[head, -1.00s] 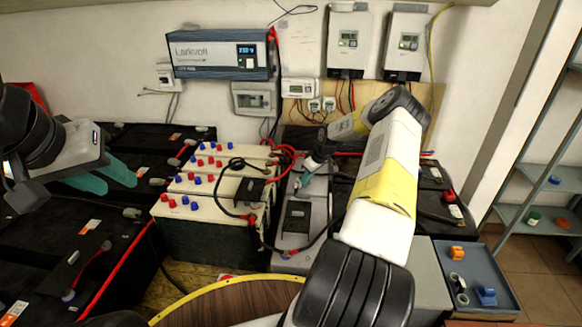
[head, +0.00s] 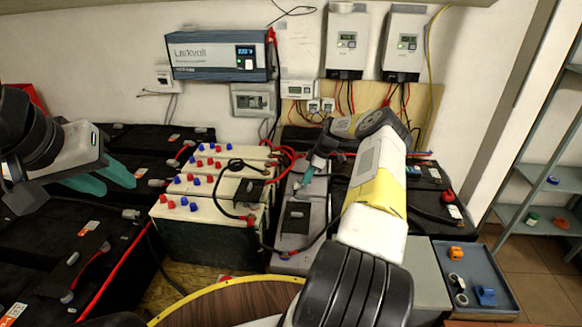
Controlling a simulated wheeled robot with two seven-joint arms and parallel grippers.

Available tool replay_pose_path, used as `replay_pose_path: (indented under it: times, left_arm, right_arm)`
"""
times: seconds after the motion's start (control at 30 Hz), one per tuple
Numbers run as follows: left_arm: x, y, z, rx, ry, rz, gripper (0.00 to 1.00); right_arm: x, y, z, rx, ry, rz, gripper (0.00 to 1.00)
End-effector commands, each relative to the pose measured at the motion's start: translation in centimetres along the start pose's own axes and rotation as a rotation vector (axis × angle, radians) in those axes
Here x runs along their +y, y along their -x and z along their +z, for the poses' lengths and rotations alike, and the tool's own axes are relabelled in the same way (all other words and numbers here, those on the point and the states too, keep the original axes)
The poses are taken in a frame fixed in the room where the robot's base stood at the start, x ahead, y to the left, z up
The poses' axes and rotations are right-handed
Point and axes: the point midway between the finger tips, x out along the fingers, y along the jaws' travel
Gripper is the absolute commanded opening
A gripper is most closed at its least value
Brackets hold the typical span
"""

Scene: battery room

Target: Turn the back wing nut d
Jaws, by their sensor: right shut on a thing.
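My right gripper (head: 305,183) points down at the back part of the grey battery (head: 296,240) in the middle. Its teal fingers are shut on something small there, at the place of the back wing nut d. The nut itself is hidden by the fingers and too small to make out. My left gripper (head: 108,181) hangs at the left above the black batteries, its teal fingers apart and empty.
Cream batteries (head: 205,210) with red and blue caps stand left of the grey one, with red and black cables around it. A blue-grey tray (head: 478,262) with small parts lies at the right. An inverter (head: 220,54) hangs on the wall.

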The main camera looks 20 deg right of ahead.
Motion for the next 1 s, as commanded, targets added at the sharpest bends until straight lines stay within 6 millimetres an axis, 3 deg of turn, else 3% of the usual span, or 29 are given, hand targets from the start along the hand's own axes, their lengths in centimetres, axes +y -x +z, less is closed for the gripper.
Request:
replay_pose_path:
  times: [0.43,0.47,0.53,0.57,0.87,1.0]
  left_arm:
    - [0.0,0.0,0.0,0.000,0.000,0.000,0.36]
    - [0.0,0.0,0.0,0.000,0.000,0.000,0.36]
    - [0.0,0.0,0.0,0.000,0.000,0.000,0.36]
    - [0.0,0.0,0.0,0.000,0.000,0.000,0.36]
    - [0.0,0.0,0.0,0.000,0.000,0.000,0.36]
    - [0.0,0.0,0.0,0.000,0.000,0.000,0.36]
  right_arm:
    - [0.0,0.0,0.3,-0.005,0.009,-0.002,0.00]
    - [0.0,0.0,0.3,-0.005,0.008,-0.002,0.17]
    - [0.0,0.0,0.2,-0.004,0.008,-0.002,0.30]
    - [0.0,0.0,0.2,-0.004,0.008,-0.002,0.33]
    - [0.0,0.1,0.1,-0.002,0.008,-0.002,0.33]
    - [0.1,1.4,0.1,-0.002,0.007,0.000,0.33]
